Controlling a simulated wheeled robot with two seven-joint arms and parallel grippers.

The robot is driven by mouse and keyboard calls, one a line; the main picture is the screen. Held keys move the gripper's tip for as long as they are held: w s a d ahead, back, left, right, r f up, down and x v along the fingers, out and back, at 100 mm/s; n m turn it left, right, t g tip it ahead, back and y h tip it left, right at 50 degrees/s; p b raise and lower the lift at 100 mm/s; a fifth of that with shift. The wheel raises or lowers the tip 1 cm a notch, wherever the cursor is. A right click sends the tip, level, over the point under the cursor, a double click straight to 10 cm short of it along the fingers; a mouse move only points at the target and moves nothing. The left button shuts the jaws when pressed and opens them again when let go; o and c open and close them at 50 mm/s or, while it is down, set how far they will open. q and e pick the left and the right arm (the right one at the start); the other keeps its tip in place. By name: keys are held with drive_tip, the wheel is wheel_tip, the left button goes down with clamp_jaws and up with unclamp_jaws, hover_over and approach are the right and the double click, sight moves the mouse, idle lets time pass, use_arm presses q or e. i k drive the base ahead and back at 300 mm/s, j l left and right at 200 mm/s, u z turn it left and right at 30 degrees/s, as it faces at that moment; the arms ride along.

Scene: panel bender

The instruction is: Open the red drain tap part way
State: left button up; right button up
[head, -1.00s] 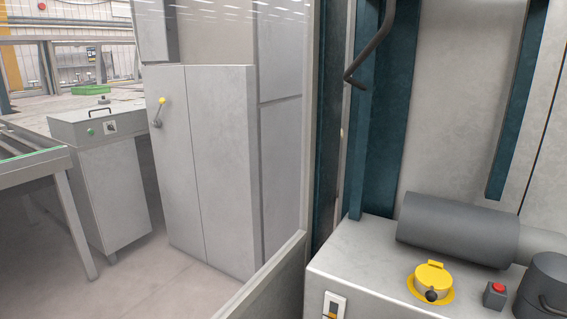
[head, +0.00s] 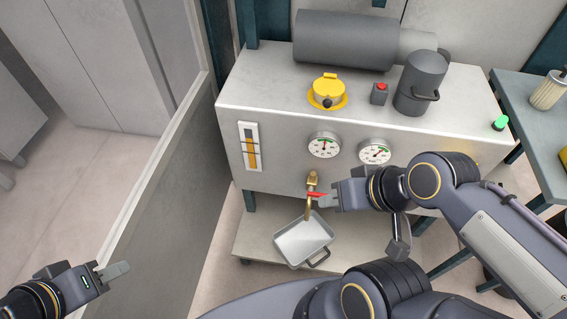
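The red drain tap lever (head: 316,194) sits on a brass tap (head: 312,181) low on the front of the grey hydraulic tank (head: 285,175). The brass spout points down above a grey drip pan (head: 300,240) on the lower shelf. My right gripper (head: 325,200) comes in from the right, with its fingertips at the lever's right end. I cannot tell whether the fingers are closed on the lever. My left gripper (head: 117,270) is at the lower left, well away from the tap and seemingly empty; its finger gap cannot be made out.
Above the tap are a level gauge (head: 250,147) and two dials (head: 323,145) (head: 374,152). On the tank top stand a yellow filler cap (head: 327,91), a motor (head: 345,41) and a red-button box (head: 379,93). A glazed guard frame (head: 170,160) stands left; a side table (head: 545,125) is right.

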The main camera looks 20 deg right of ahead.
sight(311, 193)
drive_tip(key=z, duration=1.2)
